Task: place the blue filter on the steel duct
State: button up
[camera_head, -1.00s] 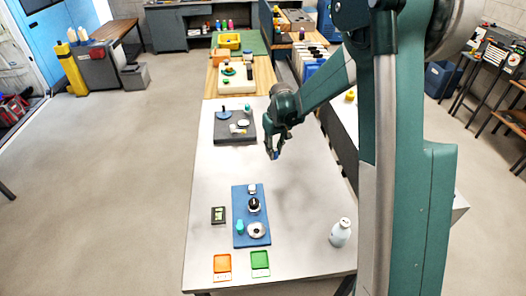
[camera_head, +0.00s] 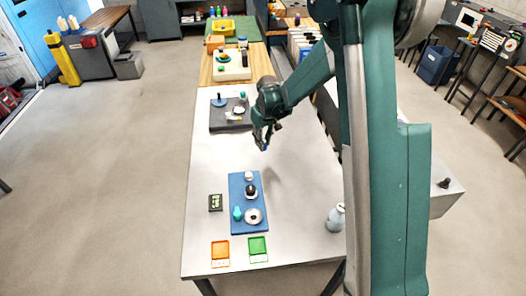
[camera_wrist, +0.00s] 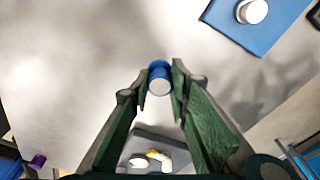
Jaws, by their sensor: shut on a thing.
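My gripper (camera_wrist: 159,84) is shut on the blue filter (camera_wrist: 159,70), a small blue cylinder with a pale end, held between the fingertips. In the head view my gripper (camera_head: 264,147) hangs above bare table, between the dark tray and the blue board, with a bit of blue at its tips. A short pale, silvery cylinder (camera_head: 248,176) stands at the far end of the blue board (camera_head: 236,187); it also shows in the wrist view (camera_wrist: 252,11), apart from the filter. It may be the steel duct, but I cannot tell for sure.
The blue board also holds a black knob (camera_head: 251,191), a teal piece (camera_head: 237,213) and a pale ring (camera_head: 253,216). A dark tray (camera_head: 218,125) lies farther back. A bottle (camera_head: 336,217) stands right.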

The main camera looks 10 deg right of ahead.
jog(key=shift+f, duration=1.05)
jog(key=shift+f+b, duration=0.3)
jog(key=shift+f, duration=1.55)
jog(key=shift+f, duration=0.1)
jog(key=o, duration=0.7)
jog(key=shift+o, duration=0.6)
jog(key=r, duration=0.4)
jog(key=s+r, duration=0.1)
jog(key=r, duration=0.3)
jog(key=r+p, duration=0.1)
jog(key=r, duration=0.3)
jog(key=shift+s+d+r, duration=0.1)
jog(key=shift+s+d, duration=0.05)
jog(key=shift+d, duration=0.15)
